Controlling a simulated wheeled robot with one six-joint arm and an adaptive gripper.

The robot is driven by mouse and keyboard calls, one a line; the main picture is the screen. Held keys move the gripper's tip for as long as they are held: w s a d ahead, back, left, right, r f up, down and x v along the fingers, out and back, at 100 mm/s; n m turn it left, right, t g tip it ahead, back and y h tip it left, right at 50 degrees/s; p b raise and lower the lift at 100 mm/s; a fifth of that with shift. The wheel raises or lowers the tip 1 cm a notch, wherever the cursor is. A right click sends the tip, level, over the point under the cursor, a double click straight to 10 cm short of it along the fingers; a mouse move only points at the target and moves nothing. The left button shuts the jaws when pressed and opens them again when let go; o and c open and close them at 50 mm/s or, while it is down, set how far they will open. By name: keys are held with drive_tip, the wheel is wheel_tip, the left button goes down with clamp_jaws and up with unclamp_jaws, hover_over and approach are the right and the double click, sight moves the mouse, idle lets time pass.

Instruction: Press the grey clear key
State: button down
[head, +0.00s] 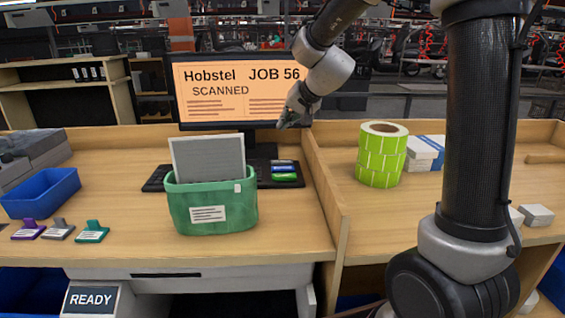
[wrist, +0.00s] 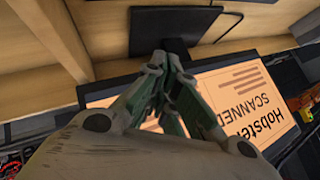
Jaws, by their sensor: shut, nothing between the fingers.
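A black keyboard (head: 155,181) lies on the wooden desk, mostly hidden behind a green bin (head: 213,210) that holds a grey panel (head: 208,158). Blue and green key-like blocks (head: 284,176) show at the keyboard's right end. I cannot make out a grey clear key in either view; the bin may hide it. The monitor (head: 242,92) behind reads "Hobstel JOB 56 SCANNED". My gripper (head: 283,123) is shut and empty, in front of the monitor's lower right and above the desk. In the wrist view my gripper (wrist: 165,58) has its fingertips together, with the monitor screen (wrist: 245,95) beyond.
A wooden divider (head: 325,190) stands right of the keyboard. Beyond it are a green label roll (head: 382,155) and white boxes (head: 421,153). A blue tray (head: 40,193) and several coloured tags (head: 58,230) lie at left. A sign (head: 91,300) reads "READY".

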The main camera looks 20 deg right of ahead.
sight(285, 160)
drive_tip(key=shift+f, duration=4.4)
drive_tip(key=shift+f, duration=0.15)
drive_tip(key=shift+f, duration=0.25)
drive_tip(key=shift+f, duration=0.45)
drive_tip(key=shift+r, duration=0.9)
drive_tip(key=shift+r, duration=2.45)
